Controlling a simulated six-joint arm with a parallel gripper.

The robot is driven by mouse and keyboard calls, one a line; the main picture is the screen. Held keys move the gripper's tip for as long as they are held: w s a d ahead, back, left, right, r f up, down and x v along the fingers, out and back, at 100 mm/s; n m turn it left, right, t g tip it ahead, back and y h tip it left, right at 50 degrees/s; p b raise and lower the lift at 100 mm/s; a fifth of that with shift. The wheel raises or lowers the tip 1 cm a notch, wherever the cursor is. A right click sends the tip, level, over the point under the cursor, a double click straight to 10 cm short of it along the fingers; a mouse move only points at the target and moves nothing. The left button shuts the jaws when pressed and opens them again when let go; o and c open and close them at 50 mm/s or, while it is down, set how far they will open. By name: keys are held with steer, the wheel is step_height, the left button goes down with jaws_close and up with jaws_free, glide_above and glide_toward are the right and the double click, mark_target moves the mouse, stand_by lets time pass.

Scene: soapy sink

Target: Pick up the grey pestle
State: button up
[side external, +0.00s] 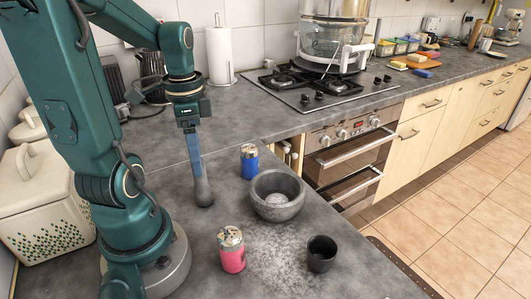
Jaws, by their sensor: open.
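My gripper is open and points down at the top of the shaft. From this view I cannot tell whether the jaws touch it. The grey stone mortar (277,207) stands to the right of the pestle, with a pale rounded thing inside it.
A blue shaker (249,162) stands behind the mortar. A pink shaker (231,251) and a dark cup (321,254) stand in front, with pale powder scattered between them. A gas hob (315,86) and paper roll (220,55) are at the back. A cream canister (43,206) stands left.

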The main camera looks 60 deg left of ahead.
mark_target(201, 181)
steer(key=shift+f, duration=2.35)
jaws_close()
